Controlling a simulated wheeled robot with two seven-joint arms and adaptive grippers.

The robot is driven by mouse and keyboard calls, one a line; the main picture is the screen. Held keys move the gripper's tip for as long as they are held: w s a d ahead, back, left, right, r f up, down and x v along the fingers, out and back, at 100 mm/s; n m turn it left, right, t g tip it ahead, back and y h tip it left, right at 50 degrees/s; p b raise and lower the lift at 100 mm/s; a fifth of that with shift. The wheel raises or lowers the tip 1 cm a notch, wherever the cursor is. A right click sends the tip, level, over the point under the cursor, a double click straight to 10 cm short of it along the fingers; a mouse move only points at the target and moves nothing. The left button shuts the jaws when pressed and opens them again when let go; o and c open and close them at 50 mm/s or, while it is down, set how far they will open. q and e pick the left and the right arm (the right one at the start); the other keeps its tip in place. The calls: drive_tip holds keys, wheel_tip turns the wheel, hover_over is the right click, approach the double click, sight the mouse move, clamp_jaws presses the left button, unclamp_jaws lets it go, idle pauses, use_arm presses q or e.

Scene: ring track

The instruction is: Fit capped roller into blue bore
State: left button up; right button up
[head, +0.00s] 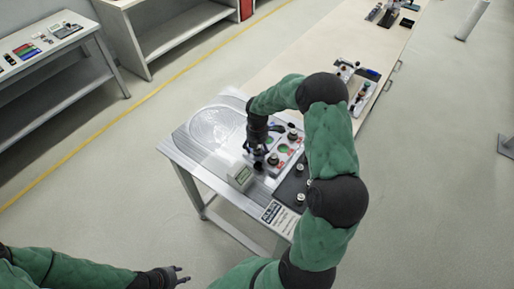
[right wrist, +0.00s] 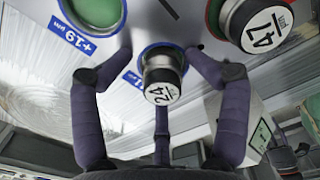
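In the right wrist view a metal roller (right wrist: 162,75) with a black cap and a white label reading 24 stands at a blue-ringed bore in the pale plate (right wrist: 200,25). How deep it sits cannot be told. My right gripper (right wrist: 158,52) has its fingers spread around this roller, with a visible gap on the left; contact on the right is unclear. In the head view my right gripper (head: 258,160) reaches down at the plate's left side, and the roller there is hard to make out. My left gripper (head: 180,274) is empty at the bottom, fingers apart.
A second capped roller (right wrist: 263,25), marked 47, stands in a red ring to the right. A green-floored bore (right wrist: 95,10) with a blue label is at upper left. A small display box (head: 240,176) and a black tray (head: 292,186) flank the gripper.

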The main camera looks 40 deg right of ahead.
drive_tip(key=shift+s+a+f, duration=0.25)
drive_tip(key=shift+s+f, duration=0.2)
drive_tip(key=shift+s, duration=0.05)
drive_tip(key=shift+r, duration=0.25)
wheel_tip(320, 180, up, 13)
drive_tip(key=p, duration=0.2)
drive_tip(key=shift+w+d+r+p, duration=0.15)
drive_tip(key=shift+w+d+p, duration=0.05)
drive_tip(key=shift+w+p, duration=0.1)
